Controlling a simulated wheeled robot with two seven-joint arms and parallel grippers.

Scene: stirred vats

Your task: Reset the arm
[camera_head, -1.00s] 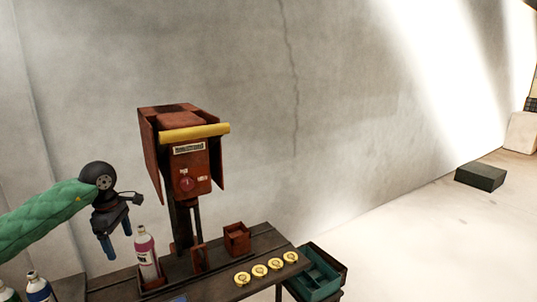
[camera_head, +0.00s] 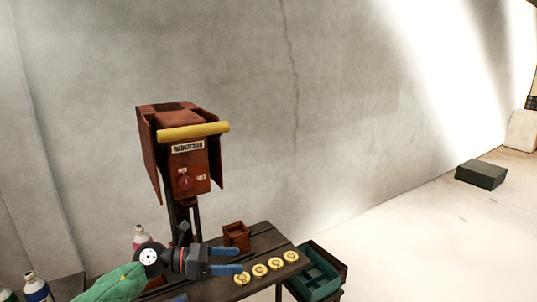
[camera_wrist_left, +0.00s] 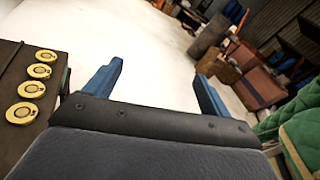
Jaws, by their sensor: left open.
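My left gripper (camera_head: 226,261) is open and empty. In the head view its blue fingers point right, above the dark bench, near the row of yellow round caps. My left arm, in a green padded sleeve, comes in from the lower left. In the left wrist view the two blue fingers of the left gripper (camera_wrist_left: 158,85) stand wide apart with pale floor beyond them. My right gripper is not in view.
A rusty red machine (camera_head: 185,150) with a yellow bar stands behind the bench (camera_head: 215,289). Yellow caps (camera_head: 259,271) lie near the bench's right end, beside a small brown box (camera_head: 237,236). A bottle (camera_head: 141,236) is partly hidden by my arm. A teal crate (camera_head: 318,278) stands right.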

